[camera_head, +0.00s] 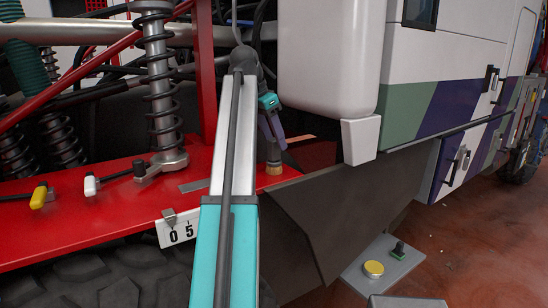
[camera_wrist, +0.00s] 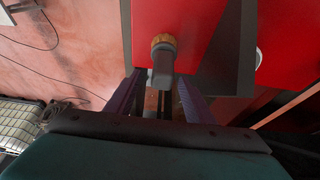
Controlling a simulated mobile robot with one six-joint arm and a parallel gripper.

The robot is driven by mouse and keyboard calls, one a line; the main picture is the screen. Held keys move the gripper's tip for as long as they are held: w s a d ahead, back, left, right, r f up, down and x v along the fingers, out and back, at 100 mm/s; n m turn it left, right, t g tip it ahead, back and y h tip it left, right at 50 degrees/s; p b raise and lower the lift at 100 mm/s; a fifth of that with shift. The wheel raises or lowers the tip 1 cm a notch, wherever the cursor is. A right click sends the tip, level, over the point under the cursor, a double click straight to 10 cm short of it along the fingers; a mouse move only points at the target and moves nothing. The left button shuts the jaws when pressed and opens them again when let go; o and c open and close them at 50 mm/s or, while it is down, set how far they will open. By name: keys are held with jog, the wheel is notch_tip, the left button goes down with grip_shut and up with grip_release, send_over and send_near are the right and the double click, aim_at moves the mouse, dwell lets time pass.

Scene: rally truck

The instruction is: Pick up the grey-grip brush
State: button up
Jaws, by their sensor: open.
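A brush with a grey grip and a tan end stands on the red ledge in the head view (camera_head: 273,168), just below my gripper (camera_head: 271,130). In the wrist view the grey-grip brush (camera_wrist: 163,64) is at the centre, its grip pointing toward my gripper (camera_wrist: 159,82). The two purple fingers are apart, one on each side of the grip's near end. The gap shows on both sides, and the fingers are not closed on it. In the head view the fingers partly hide the brush's upper part.
The red ledge (camera_head: 110,215) also holds a yellow-grip tool (camera_head: 39,197), a white-grip tool (camera_head: 90,184) and a dark-grip tool (camera_head: 139,170). A white truck body part (camera_head: 330,60) hangs right of my gripper.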

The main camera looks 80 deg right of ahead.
aim_at(278, 149)
jog(key=shift+f, duration=0.15)
jog(key=shift+p+x, duration=0.9)
jog(key=shift+x, duration=0.1)
jog(key=shift+p+x, duration=0.55)
jog(key=shift+x, duration=0.95)
jog(key=shift+w, duration=0.15)
jog(key=c, duration=1.1)
jog(key=shift+d+r, duration=0.1)
jog(key=shift+r, duration=0.1)
